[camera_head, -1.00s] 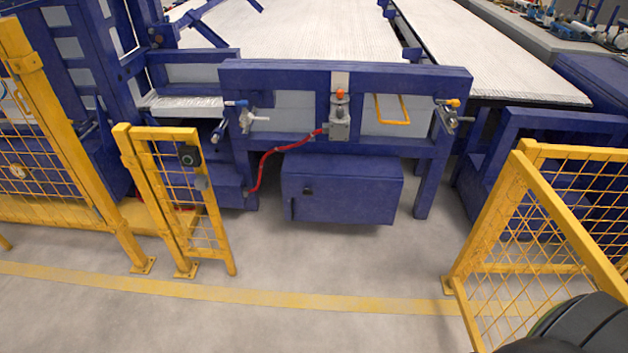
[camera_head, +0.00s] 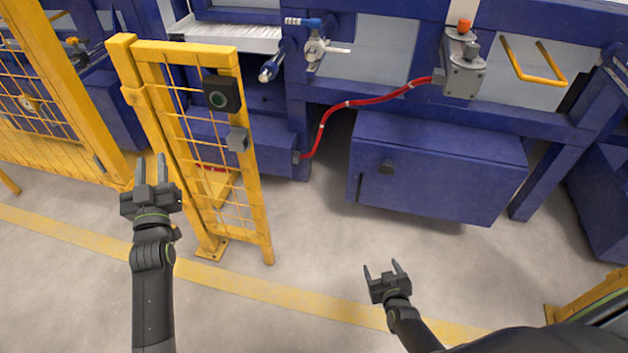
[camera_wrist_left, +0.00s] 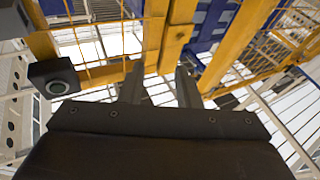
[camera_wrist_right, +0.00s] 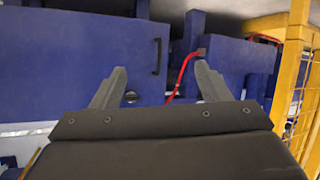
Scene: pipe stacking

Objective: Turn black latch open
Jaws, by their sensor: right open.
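A blue cabinet (camera_head: 470,180) hangs under the frame. On its front are a black round knob latch (camera_head: 387,167) and a thin black handle (camera_head: 360,186) near its left edge. In the right wrist view the knob (camera_wrist_right: 131,96) shows by one finger and the handle (camera_wrist_right: 157,57) beyond the fingertips. The latch's turned position is too small to tell. My right gripper (camera_head: 384,267) is open and empty, below and in front of the cabinet, apart from it. My left gripper (camera_head: 150,168) is open and empty, left of the yellow gate.
The yellow mesh gate (camera_head: 255,185) with a black button box (camera_head: 221,94) stands between my left gripper and the cabinet. A red hose (camera_head: 370,101) runs above the cabinet's left side. A yellow fence (camera_head: 590,288) stands at lower right. The floor before the cabinet is clear.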

